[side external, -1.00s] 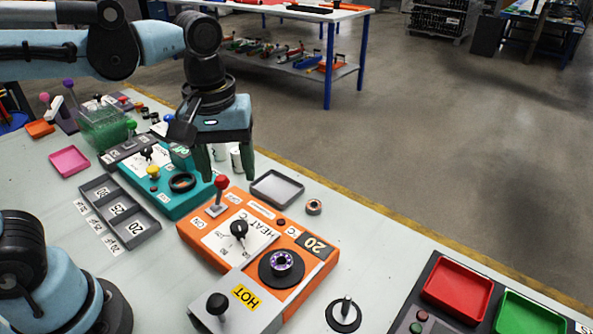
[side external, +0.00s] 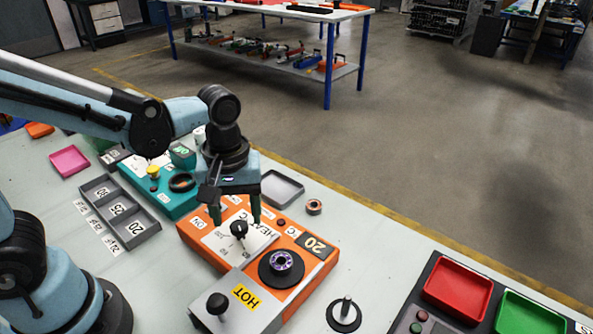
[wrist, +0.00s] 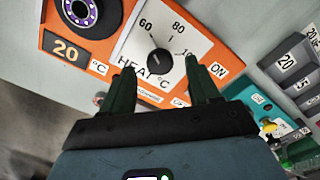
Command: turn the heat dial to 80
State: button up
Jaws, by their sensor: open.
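The heat dial (side external: 238,229) is a black knob with a white pointer line on the white scale plate of the orange heater unit (side external: 318,262). In the wrist view the dial (wrist: 159,62) shows marks 60, 80 and a partly hidden 100. Its pointer appears aimed toward the lower left, away from the 80. A display on the unit reads 20 (wrist: 66,51). My gripper (side external: 235,220) is open and empty above the dial. In the wrist view my fingertips (wrist: 160,66) lie on either side of the dial, apart from it.
A black ring with a purple part (side external: 281,267) and a grey lever block marked HOT (side external: 238,303) sit on the heater unit. A teal unit (side external: 165,196) stands behind left. Grey trays (side external: 281,188) and red and green bins (side external: 458,288) lie around.

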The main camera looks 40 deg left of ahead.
jog(key=shift+f, duration=1.2)
jog(key=shift+c, duration=0.2)
jog(key=c, duration=1)
